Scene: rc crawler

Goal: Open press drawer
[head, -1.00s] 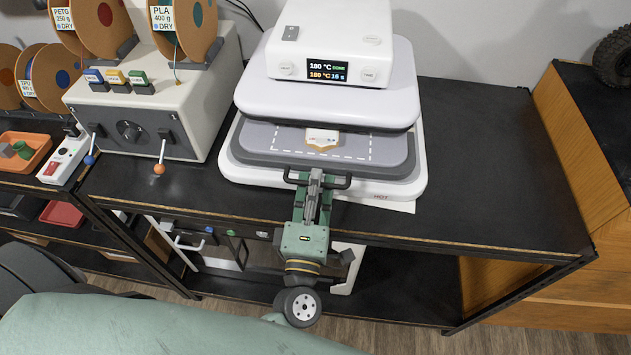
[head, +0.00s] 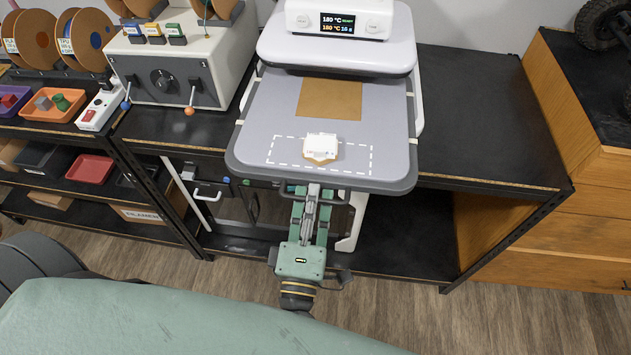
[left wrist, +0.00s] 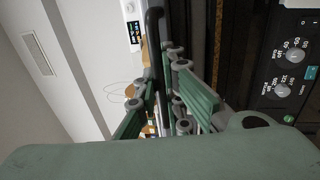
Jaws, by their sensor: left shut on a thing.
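The heat press (head: 340,52) is white with a small display reading 180 °C. Its grey drawer (head: 245,150) is slid far out toward me, past the bench's front edge. A brown square sheet (head: 328,98) lies toward the back of it. A small white piece with a tan edge (head: 321,146) lies inside the dashed outline near its front. My left gripper (head: 313,190) is at the middle of the drawer's front, shut on the drawer's handle, which is mostly hidden in the head view. The left wrist view shows the dark handle bar (left wrist: 153,35) at the fingers. My right gripper is out of view.
A grey control box (head: 165,85) with levers and filament spools stands left of the press. The black bench top (head: 480,120) right of the press is clear. A wooden cabinet (head: 590,150) stands at the right. Trays and a lower shelf are at the left.

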